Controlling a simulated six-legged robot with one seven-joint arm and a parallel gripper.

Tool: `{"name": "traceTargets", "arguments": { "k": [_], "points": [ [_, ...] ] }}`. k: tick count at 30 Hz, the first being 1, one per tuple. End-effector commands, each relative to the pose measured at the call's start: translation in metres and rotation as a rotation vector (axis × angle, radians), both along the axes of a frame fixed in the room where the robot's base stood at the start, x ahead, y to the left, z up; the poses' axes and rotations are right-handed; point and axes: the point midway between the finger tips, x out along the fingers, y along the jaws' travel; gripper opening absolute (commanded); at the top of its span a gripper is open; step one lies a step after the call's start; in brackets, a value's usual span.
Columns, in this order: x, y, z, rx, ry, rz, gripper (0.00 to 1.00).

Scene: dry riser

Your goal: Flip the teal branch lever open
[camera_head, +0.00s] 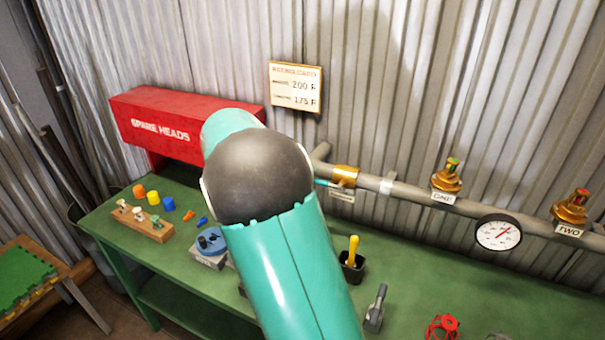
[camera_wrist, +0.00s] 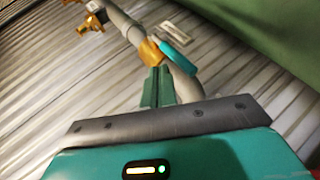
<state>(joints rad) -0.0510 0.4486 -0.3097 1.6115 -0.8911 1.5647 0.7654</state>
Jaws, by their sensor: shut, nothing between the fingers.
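The teal branch lever (camera_wrist: 178,57) is on a brass valve (camera_wrist: 149,52) on the grey pipe. In the wrist view it slants roughly alongside the pipe. In the head view only a short teal end of the lever (camera_head: 322,183) shows left of the brass valve (camera_head: 345,175); my arm covers what lies further left. My gripper (camera_wrist: 158,72) is shut and empty, its dark green fingers pointing at the pipe just below the valve in the wrist view. The lever lies to the right of the fingertips. Whether they touch anything is unclear. The head view hides my gripper behind my arm.
The pipe (camera_head: 405,192) runs along the corrugated wall, with brass valves ONE (camera_head: 446,178) and TWO (camera_head: 570,208) and a gauge (camera_head: 498,232). A red SPARE HEADS box (camera_head: 165,125) is at left.

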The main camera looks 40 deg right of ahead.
Motion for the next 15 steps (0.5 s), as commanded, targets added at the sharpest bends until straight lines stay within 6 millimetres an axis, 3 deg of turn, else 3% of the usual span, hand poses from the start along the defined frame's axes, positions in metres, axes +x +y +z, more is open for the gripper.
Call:
{"name": "traceTargets", "arguments": {
  "k": [4,15],
  "points": [
    [-0.003,-0.004,0.022,-0.004,-0.004,-0.003,0.00],
    [0.033,0.049,0.050,-0.005,-0.002,-0.001,0.00]
  ]
}}
